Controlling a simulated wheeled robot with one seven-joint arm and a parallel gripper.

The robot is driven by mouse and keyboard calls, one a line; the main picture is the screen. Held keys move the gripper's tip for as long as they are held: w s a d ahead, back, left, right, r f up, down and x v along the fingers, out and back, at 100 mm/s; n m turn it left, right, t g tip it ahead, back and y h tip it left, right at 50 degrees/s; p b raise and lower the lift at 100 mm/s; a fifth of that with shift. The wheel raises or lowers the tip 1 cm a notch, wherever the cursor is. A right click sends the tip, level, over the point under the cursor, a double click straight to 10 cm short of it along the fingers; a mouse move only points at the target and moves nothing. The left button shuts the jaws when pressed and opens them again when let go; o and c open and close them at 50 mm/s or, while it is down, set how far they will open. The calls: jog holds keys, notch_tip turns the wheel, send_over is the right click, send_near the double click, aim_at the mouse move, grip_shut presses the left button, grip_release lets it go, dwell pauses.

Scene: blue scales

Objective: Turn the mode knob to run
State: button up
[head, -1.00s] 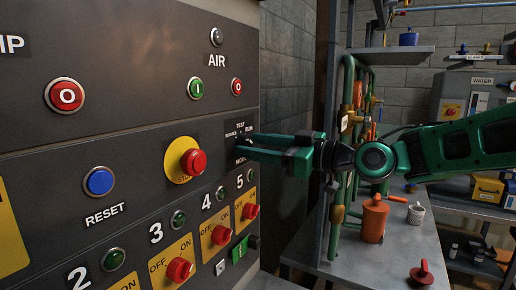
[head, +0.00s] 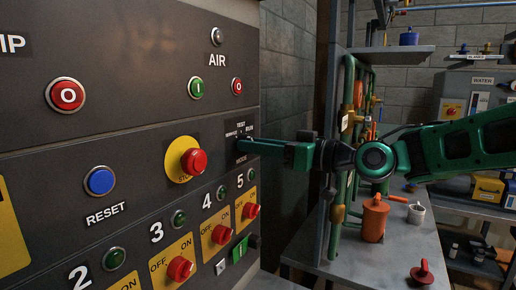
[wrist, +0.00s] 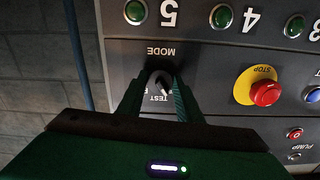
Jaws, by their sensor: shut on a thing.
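The mode knob (wrist: 158,81) is a small dark knob on the grey control panel, seen upside down in the wrist view between the MODE and TEST labels. My gripper (wrist: 160,86) is shut on it, with one green finger on each side. In the head view my gripper (head: 243,145) reaches the panel's right edge from the right and hides the knob. The TEST, SERVICE and RUN labels show above the fingertips there. The fingers cover part of the dial in the wrist view, and I cannot tell which label the knob points to.
A red stop button (head: 193,161) on a yellow disc sits left of the knob. A row of red OFF/ON switches (head: 222,234) and green lamps lies below. A green pipe frame (head: 345,140) and a workbench (head: 335,255) stand to the right.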

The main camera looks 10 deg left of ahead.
jog(key=shift+w+d+r+m, duration=0.1)
jog(key=shift+w+m, duration=0.05)
jog(key=shift+m, duration=4)
jog(key=shift+w+d+m, duration=0.1)
jog(key=shift+m, duration=4.05)
jog(key=o, duration=1)
jog(key=shift+o, duration=0.2)
jog(key=shift+s+a, duration=0.1)
jog(key=v, duration=1.1)
